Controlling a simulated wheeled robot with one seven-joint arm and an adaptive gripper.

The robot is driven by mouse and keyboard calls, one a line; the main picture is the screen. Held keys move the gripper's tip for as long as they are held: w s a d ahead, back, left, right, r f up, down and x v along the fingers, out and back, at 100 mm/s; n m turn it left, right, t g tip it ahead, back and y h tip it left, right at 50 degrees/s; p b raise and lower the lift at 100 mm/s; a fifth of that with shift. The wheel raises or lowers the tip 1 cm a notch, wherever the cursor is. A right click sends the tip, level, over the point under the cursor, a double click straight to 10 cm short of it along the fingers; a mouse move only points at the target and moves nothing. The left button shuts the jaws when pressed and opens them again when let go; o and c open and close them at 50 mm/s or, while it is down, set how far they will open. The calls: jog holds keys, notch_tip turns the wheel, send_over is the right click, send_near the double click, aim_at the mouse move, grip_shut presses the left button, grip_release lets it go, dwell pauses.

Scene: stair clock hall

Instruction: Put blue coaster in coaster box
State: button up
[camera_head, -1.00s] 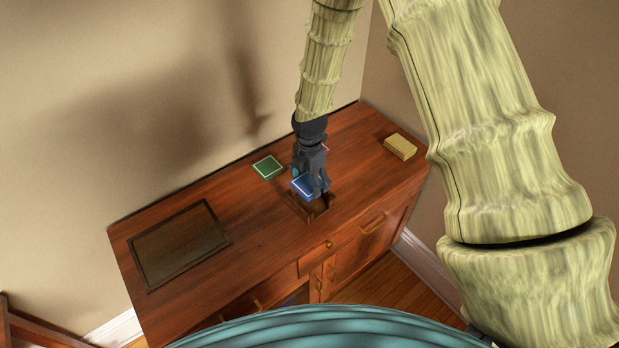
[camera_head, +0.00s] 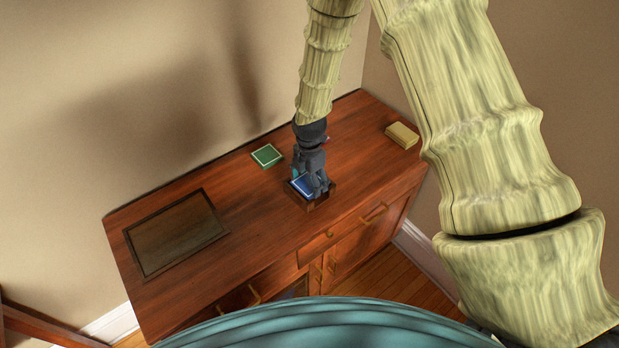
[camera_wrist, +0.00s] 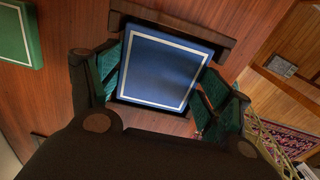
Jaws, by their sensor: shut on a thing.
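The blue coaster (camera_head: 303,186) is square with a pale border line. It also fills the middle of the wrist view (camera_wrist: 163,70). My gripper (camera_head: 311,184) is shut on it, with a green-padded finger at each side in the wrist view (camera_wrist: 163,85). The coaster box (camera_head: 312,205) is a small dark wooden tray on the cabinet top. The coaster is at the box opening, between its walls as seen from the head; its exact depth is hard to tell. The box rim shows behind the coaster in the wrist view (camera_wrist: 172,20).
A green coaster (camera_head: 267,156) lies left of and behind the box; its edge shows in the wrist view (camera_wrist: 18,35). A yellow block (camera_head: 402,135) lies at the right back. A dark framed panel (camera_head: 176,234) lies at the left. Bare wood surrounds the box.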

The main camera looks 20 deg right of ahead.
jog(key=shift+f, duration=0.2)
jog(key=o, duration=1.1)
notch_tip(320, 180, up, 12)
dwell(0.6)
